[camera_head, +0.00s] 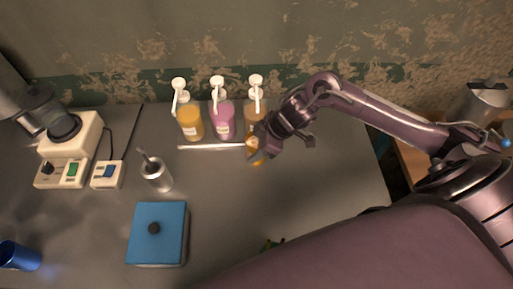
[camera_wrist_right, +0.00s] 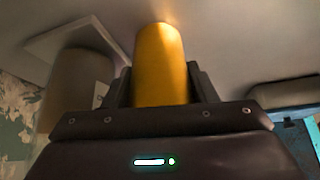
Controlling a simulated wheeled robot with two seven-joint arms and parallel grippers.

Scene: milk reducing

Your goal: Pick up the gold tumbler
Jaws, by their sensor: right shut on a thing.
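The gold tumbler (camera_head: 256,157) is near the middle of the grey table, in front of the rightmost pump bottle. My right gripper (camera_head: 264,146) reaches it from the right and covers part of it. In the right wrist view, the gold tumbler (camera_wrist_right: 160,62) stands out between the two dark fingers of my right gripper (camera_wrist_right: 159,88), one on each side. The gripper is shut on it. Whether its base touches the table cannot be told. My left gripper is not in view.
Pump bottles, orange (camera_head: 190,124), pink (camera_head: 223,121) and amber (camera_head: 255,110), stand behind a pale strip (camera_head: 210,147). A metal cup (camera_head: 157,178), blue box (camera_head: 157,225), cream machine (camera_head: 65,155) and blue cup (camera_head: 19,257) are leftward. The table right of the gripper is clear.

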